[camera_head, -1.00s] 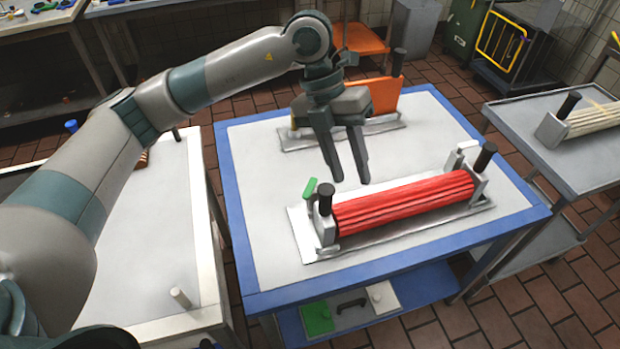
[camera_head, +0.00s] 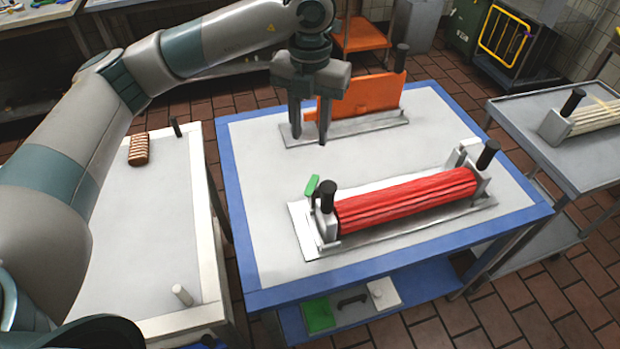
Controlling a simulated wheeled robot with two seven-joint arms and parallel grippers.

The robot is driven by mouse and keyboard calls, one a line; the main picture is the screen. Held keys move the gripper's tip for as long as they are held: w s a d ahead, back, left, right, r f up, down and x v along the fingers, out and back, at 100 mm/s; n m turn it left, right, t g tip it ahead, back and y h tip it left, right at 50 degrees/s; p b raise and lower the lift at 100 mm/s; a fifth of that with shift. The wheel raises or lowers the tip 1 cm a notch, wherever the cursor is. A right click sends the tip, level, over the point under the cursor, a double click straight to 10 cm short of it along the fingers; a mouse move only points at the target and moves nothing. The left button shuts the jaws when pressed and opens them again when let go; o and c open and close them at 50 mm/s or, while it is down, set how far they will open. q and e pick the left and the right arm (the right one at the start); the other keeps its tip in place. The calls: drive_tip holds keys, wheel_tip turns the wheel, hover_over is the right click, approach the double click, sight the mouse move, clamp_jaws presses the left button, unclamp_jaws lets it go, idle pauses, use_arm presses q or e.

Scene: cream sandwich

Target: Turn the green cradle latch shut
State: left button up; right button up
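The green cradle latch (camera_head: 312,187) sticks up at the left end of a cradle, beside a black knob (camera_head: 328,196). The cradle's metal base plate (camera_head: 303,236) lies on the blue-edged table. A red ribbed roller (camera_head: 408,200) lies in the cradle. A white latch (camera_head: 464,149) stands at its right end. My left gripper (camera_head: 309,139) points down behind the green latch, over the back part of the table. Its two fingers are apart with nothing between them, and it touches neither latch nor roller. My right gripper is not in view.
An orange panel (camera_head: 362,97) stands on a second metal plate (camera_head: 388,129) at the table's back, close behind my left gripper. A white table (camera_head: 165,230) with a brown ribbed item (camera_head: 138,149) is at left. A grey cart (camera_head: 530,138) stands at right. The table (camera_head: 262,190) is bare left of the cradle.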

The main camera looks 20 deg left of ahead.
sight(310, 188)
use_arm(q)
wheel_tip(310, 188, down, 15)
drive_tip(key=p, duration=0.4)
drive_tip(key=shift+r+p, duration=0.15)
drive_tip(key=shift+p, duration=0.2)
drive_tip(key=shift+f, duration=0.7)
clamp_jaws()
